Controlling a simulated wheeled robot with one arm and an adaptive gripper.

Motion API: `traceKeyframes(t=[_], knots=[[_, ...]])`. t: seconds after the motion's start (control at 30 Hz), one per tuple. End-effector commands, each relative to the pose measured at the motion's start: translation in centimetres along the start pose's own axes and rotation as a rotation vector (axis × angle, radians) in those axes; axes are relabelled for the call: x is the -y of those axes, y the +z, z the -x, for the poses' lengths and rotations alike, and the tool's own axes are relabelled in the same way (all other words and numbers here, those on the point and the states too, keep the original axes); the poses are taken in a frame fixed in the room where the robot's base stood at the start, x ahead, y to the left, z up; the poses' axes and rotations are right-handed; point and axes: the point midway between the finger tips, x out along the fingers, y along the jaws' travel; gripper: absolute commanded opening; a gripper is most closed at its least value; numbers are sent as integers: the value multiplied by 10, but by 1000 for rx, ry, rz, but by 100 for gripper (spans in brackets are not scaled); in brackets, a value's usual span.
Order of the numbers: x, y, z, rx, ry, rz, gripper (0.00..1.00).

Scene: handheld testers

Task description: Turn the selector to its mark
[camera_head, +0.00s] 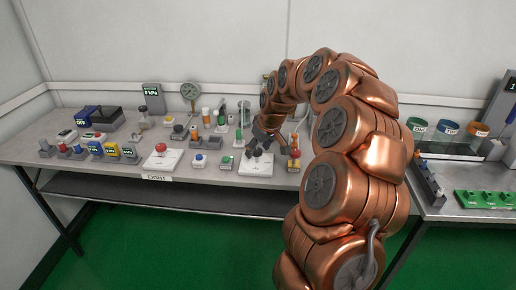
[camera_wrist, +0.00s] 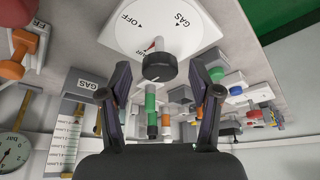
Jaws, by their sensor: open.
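The selector is a black round knob (camera_wrist: 158,68) on a white plate (camera_wrist: 195,32) printed OFF and GAS, with small dark marks by the words. A red pointer (camera_wrist: 152,46) shows beside the knob, on the side towards the printed words. In the head view the white plate (camera_head: 256,168) lies near the table's front edge. My gripper (camera_wrist: 160,72) is open, with one finger on each side of the knob in the wrist view. I cannot tell whether the fingers touch it. In the head view my gripper (camera_head: 262,142) is over the plate and partly hides the knob.
Several testers crowd the table (camera_head: 110,170), including a red button on a white plate (camera_head: 161,160) to the left. An orange-and-red fitting (camera_head: 294,152) stands close to the right. A dial gauge (camera_head: 190,91) stands behind. A second bench (camera_head: 450,205) is at the right.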

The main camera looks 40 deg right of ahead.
Motion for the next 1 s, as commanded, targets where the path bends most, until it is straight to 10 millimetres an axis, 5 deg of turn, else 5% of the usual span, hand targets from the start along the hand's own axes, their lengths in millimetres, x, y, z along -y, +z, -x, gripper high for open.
traceKeyframes(t=[0.1,0.67,1.0], knots=[[0,0,0,-1,0,0,62],[0,0,1,-1,0,-1,4],[0,0,0,-1,22,-46,3]])
